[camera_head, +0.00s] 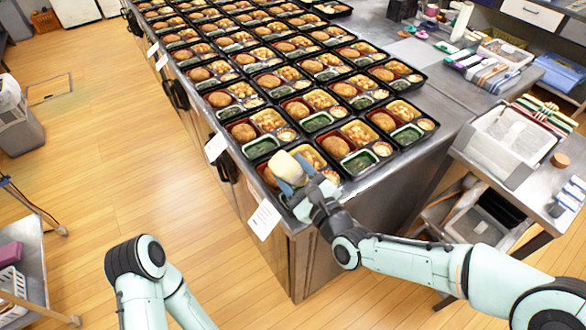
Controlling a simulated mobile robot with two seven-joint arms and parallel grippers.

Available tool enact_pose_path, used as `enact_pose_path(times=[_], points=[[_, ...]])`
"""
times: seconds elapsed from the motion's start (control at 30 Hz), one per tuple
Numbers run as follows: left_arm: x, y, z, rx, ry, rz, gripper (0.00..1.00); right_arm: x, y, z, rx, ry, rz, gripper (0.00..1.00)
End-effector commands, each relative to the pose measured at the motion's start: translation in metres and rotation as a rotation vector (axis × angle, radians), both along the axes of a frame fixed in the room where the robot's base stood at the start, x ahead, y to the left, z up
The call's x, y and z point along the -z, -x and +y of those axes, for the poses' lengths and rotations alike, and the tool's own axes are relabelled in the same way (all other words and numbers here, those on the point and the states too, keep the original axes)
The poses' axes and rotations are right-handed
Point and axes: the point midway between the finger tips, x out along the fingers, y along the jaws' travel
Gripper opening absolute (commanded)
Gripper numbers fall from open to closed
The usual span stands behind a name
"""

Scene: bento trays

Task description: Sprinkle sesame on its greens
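My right gripper (288,178) is at the near corner of the counter, over the nearest bento tray (262,185). It is shut on a pale cream, rounded container (286,167), which is tilted; its label and opening cannot be made out. The gripper and container hide most of that tray, including its greens. Neighbouring trays show dark greens in small compartments, such as these greens (260,148) behind and these greens (360,162) to the right. No sesame grains can be made out. Of my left arm only links show at the lower left; its gripper is out of view.
Several rows of filled black bento trays (325,67) cover the metal counter (425,62). A paper sheet (264,219) hangs at its near edge. A side table at the right holds a clear bin (508,143). Wooden floor lies open at the left.

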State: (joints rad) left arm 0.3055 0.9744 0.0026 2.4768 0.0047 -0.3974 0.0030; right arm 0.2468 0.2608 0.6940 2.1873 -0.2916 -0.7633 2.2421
Motion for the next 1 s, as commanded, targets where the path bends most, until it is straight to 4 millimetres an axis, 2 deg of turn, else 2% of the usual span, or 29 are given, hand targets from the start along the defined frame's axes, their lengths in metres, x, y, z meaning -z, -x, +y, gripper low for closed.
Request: enact_pose_path(times=[0.03, 0.1, 0.4, 0.7, 1.0], points=[[0.012, 0.002, 0.0, -0.001, 0.0, 0.005, 0.43, 0.015, 0.0, 0.0, 0.0, 0.0, 0.003, 0.49], [0.014, 0.003, 0.0, 0.0, 0.0, 0.006, 0.43, 0.018, 0.0, 0.0, 0.0, 0.0, 0.002, 0.49], [0.007, 0.001, 0.0, 0.0, 0.0, 0.002, 0.43, 0.009, 0.0, 0.0, -0.001, 0.0, -0.001, 0.49], [-0.019, -0.004, 0.0, 0.0, 0.0, -0.007, 0.43, -0.022, 0.0, 0.0, -0.001, 0.0, -0.004, 0.49], [-0.019, -0.004, 0.0, 0.0, 0.0, -0.006, 0.43, -0.022, 0.0, 0.0, -0.001, 0.0, 0.0, 0.49]])
